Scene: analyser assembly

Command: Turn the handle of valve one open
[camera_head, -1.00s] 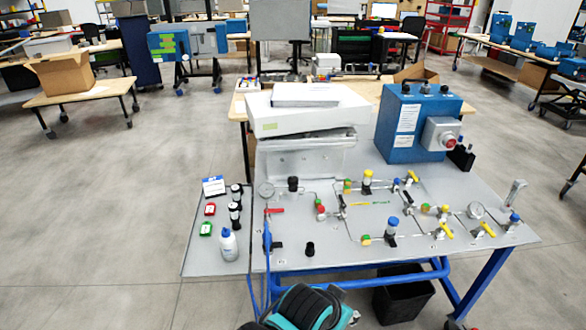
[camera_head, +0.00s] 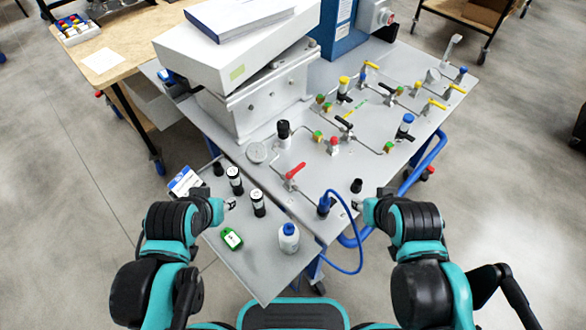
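A valve with a red handle (camera_head: 294,172) stands at the near edge of the grey panel, left of the blue hose fitting. A valve with a black handle (camera_head: 343,123) and several valves with yellow handles (camera_head: 437,103) stand farther back and right. No label readable here tells which is valve one. My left gripper (camera_head: 231,204) is over the side tray, beside the black-capped vials and apart from the red handle. My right gripper (camera_head: 356,205) is at the panel's near edge, right of the blue fitting. Both are too small to tell whether open or shut.
A blue hose (camera_head: 361,249) loops off the near edge. A white analyser housing (camera_head: 235,60) stands at the back left.

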